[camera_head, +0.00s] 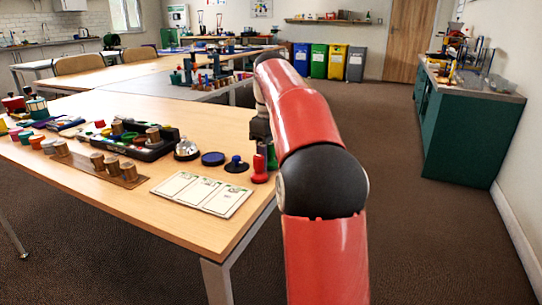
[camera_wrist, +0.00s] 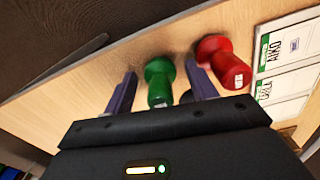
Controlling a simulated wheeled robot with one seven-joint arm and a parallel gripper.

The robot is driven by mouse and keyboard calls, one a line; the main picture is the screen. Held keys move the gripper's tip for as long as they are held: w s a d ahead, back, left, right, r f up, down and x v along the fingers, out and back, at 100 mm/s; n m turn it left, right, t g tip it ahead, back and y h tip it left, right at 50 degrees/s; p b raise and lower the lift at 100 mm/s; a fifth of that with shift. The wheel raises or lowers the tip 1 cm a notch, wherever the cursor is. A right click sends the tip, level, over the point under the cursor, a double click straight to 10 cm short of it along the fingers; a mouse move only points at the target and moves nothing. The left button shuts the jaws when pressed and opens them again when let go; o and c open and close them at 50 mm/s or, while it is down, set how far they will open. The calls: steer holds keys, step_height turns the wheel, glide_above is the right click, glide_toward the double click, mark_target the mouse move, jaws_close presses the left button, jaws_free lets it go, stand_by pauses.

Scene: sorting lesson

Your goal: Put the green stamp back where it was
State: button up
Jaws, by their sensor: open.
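The green stamp (camera_wrist: 158,82) stands between the two spread fingers of my gripper (camera_wrist: 162,72) in the wrist view, with a visible gap on each side. In the head view the green stamp (camera_head: 272,158) shows only partly, near the table's right edge, beside my arm. My gripper (camera_head: 262,142) is open, pointing down over it. A red stamp (camera_head: 259,170) stands just in front of it; it also shows in the wrist view (camera_wrist: 222,62), close to the right finger. A blue stamp (camera_head: 236,163) stands on a dark round pad to the left.
A blue round pad (camera_head: 213,158) and a silver bell (camera_head: 187,150) lie further left. A sheet of cards (camera_head: 203,194) lies at the table's front. A black tray (camera_head: 145,143) and a wooden rack (camera_head: 100,165) fill the left. The table (camera_head: 190,235) ends just right of the stamps.

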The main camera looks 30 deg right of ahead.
mark_target(271, 144)
step_height(271, 144, up, 12)
steer(key=p, duration=0.5)
steer(key=shift+p, duration=0.35)
steer(key=shift+r, duration=0.2)
steer(key=shift+s+a, duration=0.1)
steer(key=s+a+m+t, duration=0.2)
steer(key=s+a, duration=0.4)
steer(key=a, duration=0.1)
steer(key=s+a+f+m+t, duration=0.1)
steer(key=s+a+f, duration=0.3)
steer(key=s+f, duration=0.5)
steer(key=s+a+f+m+t, duration=0.2)
steer(key=s+a+f, duration=0.2)
steer(key=s+f, duration=0.5)
steer(key=shift+s+a+m+t, duration=0.2)
steer(key=shift+s+m+t, duration=0.15)
steer(key=shift+s, duration=0.9)
